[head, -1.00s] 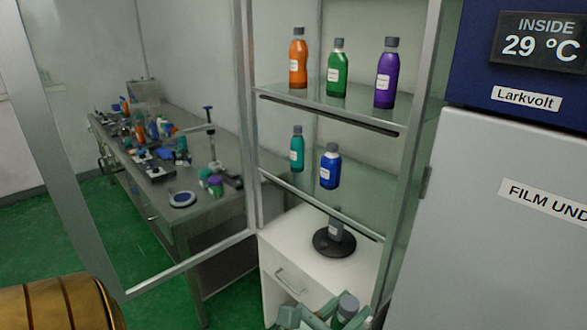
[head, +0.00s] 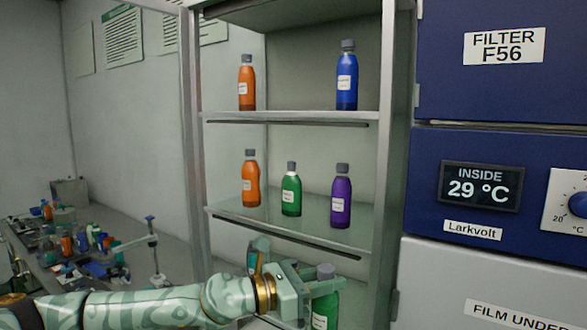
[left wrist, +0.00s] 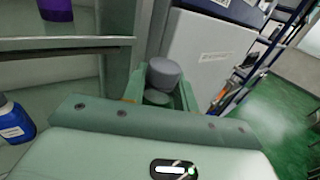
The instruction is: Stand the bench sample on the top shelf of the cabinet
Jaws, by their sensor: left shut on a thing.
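My left gripper (head: 318,287) is shut on a green bottle (head: 325,306) with a grey cap and a white label. It holds the bottle upright in front of the cabinet's lower part, below the middle shelf. The left wrist view shows the grey cap (left wrist: 164,74) between the jaws. The cabinet's top shelf (head: 295,116) bears an orange bottle (head: 246,85) at left and a blue bottle (head: 347,80) at right, with a wide bare gap between them. My right gripper is not in view.
The middle shelf (head: 340,240) bears an orange (head: 250,180), a green (head: 291,192) and a purple bottle (head: 341,198). A blue bottle (left wrist: 14,122) stands left of the gripper. A cabinet post (head: 386,190) and a blue unit (head: 480,150) bound the right. A cluttered bench (head: 170,245) lies at left.

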